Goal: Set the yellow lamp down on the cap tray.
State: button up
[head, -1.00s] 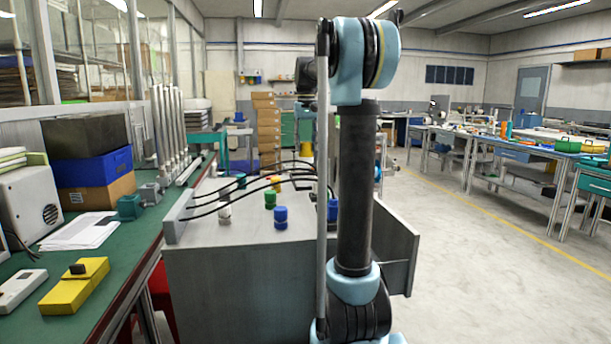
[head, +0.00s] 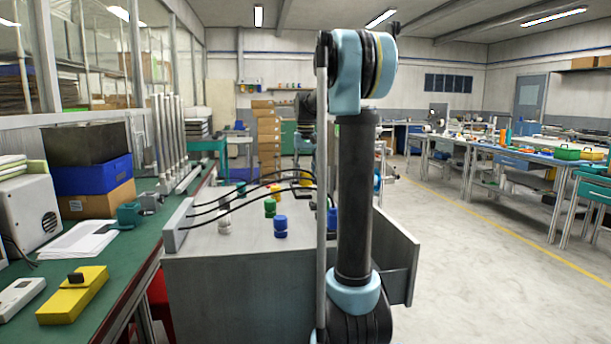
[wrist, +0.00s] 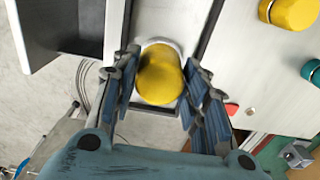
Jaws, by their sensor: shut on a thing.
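A yellow lamp (wrist: 158,75) with a rounded top sits between the two fingers of my gripper (wrist: 158,92) in the wrist view. My gripper is shut on it. A pale rim shows behind the lamp, over a light, narrow surface; I cannot tell whether the lamp touches it. I cannot clearly pick out the cap tray. In the head view my arm hides most of the gripper.
A grey cabinet (head: 235,275) carries several coloured lamps, including a blue one (head: 280,226) and a green one (head: 270,208), with black cables above. Another yellow lamp (wrist: 292,12) is at the wrist view's upper right. A green bench (head: 130,255) stands left; floor is clear right.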

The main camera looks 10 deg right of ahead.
aim_at(306, 171)
jog(key=o, duration=1.1)
notch_tip(306, 171, up, 12)
